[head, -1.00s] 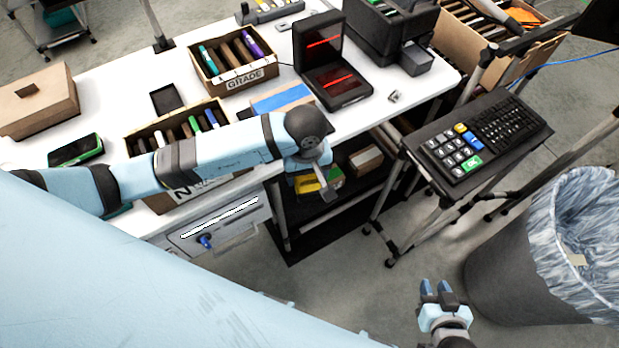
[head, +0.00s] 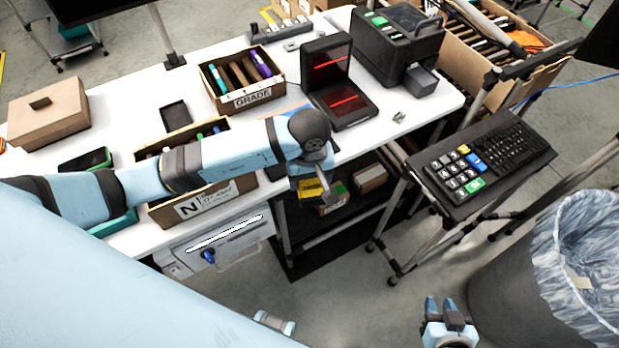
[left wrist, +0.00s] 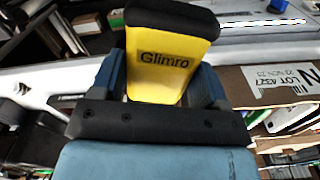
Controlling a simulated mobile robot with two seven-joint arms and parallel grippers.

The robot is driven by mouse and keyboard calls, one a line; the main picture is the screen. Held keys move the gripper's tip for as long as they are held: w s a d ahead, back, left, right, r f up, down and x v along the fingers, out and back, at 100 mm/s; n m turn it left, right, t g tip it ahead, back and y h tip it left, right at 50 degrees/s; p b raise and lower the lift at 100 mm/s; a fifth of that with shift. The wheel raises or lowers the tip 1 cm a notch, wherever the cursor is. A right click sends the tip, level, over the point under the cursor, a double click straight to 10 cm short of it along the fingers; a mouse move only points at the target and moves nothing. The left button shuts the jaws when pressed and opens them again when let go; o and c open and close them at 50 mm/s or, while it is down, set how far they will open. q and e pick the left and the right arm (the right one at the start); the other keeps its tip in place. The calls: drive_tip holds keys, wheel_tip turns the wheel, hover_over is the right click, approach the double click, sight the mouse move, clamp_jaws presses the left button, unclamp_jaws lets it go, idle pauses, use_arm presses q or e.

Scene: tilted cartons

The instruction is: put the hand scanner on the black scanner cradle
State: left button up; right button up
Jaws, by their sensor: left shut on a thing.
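The hand scanner (head: 309,187) is yellow with a dark part and hangs just past the front edge of the white desk, below my left wrist. In the left wrist view the scanner (left wrist: 163,75) shows a yellow face marked "Glimro" and a black end. My left gripper (left wrist: 158,88) is shut on it, with one blue finger on each side. My right gripper (head: 442,305) is empty, fingers apart, low over the floor. A flat black piece (head: 176,117) lies on the desk; I cannot tell whether it is the scanner cradle.
On the white desk (head: 120,92) stand a GRADE box (head: 252,98), a box marked N (head: 196,207), an upright black unit with red lines (head: 328,62) and a brown carton (head: 48,117). A keypad stand (head: 500,195) and a lined bin (head: 510,270) are at right.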

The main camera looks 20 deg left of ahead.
use_arm(q)
drive_tip(key=shift+r+p, duration=0.45)
drive_tip(key=shift+r, duration=0.8)
